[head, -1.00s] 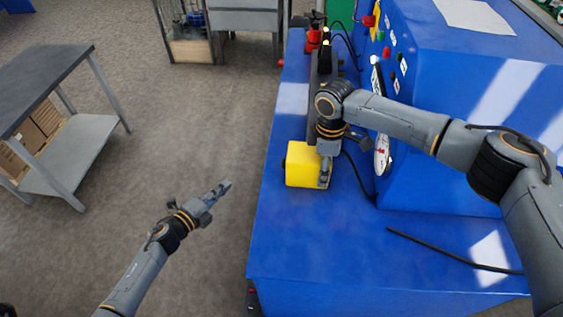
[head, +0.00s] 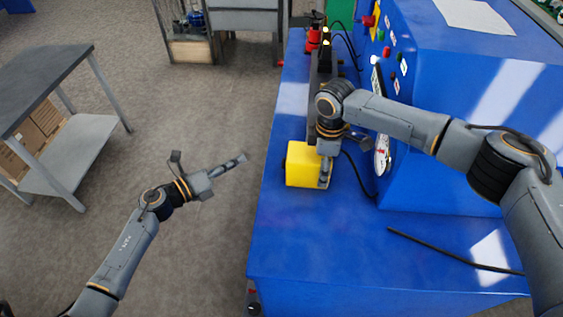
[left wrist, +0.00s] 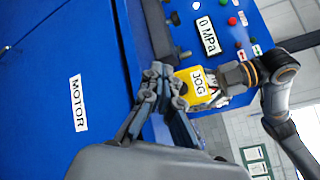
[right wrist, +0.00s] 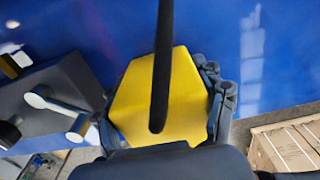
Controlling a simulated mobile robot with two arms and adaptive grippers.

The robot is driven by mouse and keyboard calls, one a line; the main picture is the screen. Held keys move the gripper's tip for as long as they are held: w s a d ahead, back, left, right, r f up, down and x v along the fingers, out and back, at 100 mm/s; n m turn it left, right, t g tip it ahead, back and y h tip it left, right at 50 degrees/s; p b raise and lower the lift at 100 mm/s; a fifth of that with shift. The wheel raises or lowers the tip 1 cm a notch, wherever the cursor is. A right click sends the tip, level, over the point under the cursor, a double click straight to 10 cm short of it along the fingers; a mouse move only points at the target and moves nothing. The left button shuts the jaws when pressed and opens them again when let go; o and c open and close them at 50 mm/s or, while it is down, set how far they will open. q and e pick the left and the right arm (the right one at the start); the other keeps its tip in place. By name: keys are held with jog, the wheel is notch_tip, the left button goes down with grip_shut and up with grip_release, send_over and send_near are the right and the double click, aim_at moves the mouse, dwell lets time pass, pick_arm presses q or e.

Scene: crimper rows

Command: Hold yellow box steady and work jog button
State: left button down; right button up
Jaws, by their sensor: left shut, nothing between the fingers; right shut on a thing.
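The blue machine (head: 470,80) with its panel and gauge stands on the right of the bench (head: 330,235). A black cable (head: 455,259) lies on the bench. A grey table (head: 45,80) stands at the far left. Floor between is free.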

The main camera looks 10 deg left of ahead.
aim_at(284, 163)
pick_arm(q)
jog(key=shift+d, duration=3.95)
pick_arm(e)
jog(key=shift+f, duration=0.1)
pick_arm(q)
jog(key=shift+d, duration=0.4)
jog(key=shift+d, duration=0.65)
pick_arm(e)
jog(key=shift+s, duration=0.1)
pick_arm(q)
jog(key=shift+a, duration=1)
